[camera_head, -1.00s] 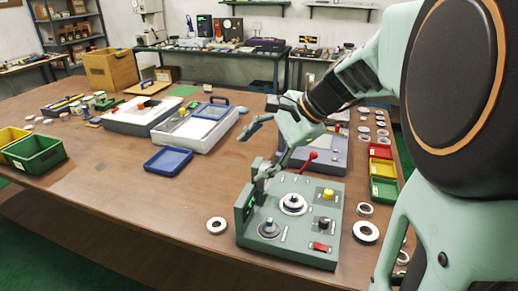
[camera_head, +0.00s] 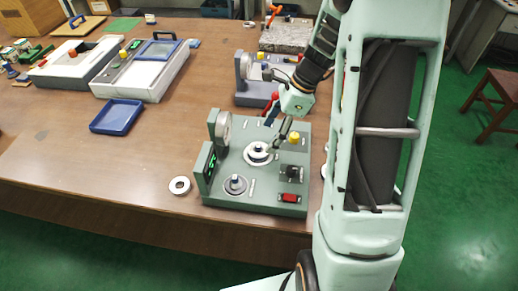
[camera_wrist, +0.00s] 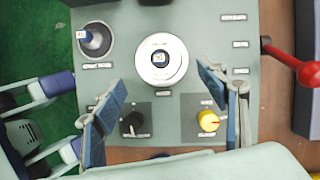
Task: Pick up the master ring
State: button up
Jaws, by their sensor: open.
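A green-grey gauge device (camera_head: 225,205) stands at the table's front edge. A pale metal ring (camera_head: 249,157) sits around its central post; in the wrist view this ring (camera_wrist: 144,66) lies just beyond my fingertips. A darker grey ring (camera_head: 228,189) sits around the front-left post and shows at upper left in the wrist view (camera_wrist: 85,48). The small labels are unreadable, so I cannot tell which ring is the master ring. My gripper (camera_head: 273,138) is open and empty, pointing down above the device; its two blue-padded fingers (camera_wrist: 160,78) are spread wide on either side of the central ring's line.
A loose ring (camera_head: 180,186) lies on the table left of the device. A yellow knob (camera_wrist: 208,121) and black knob (camera_wrist: 133,123) are near my fingers. A red-handled lever (camera_wrist: 308,74) stands beside the device. A blue tray (camera_head: 117,117) is farther left, with bare table between.

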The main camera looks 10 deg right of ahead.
aim_at(261, 145)
jog(key=x, duration=0.6)
jog(key=shift+w+a+f, duration=0.15)
jog(key=shift+a+f, duration=0.05)
jog(key=shift+a, duration=0.05)
jog(key=c, duration=1.8)
jog(key=shift+r, duration=0.1)
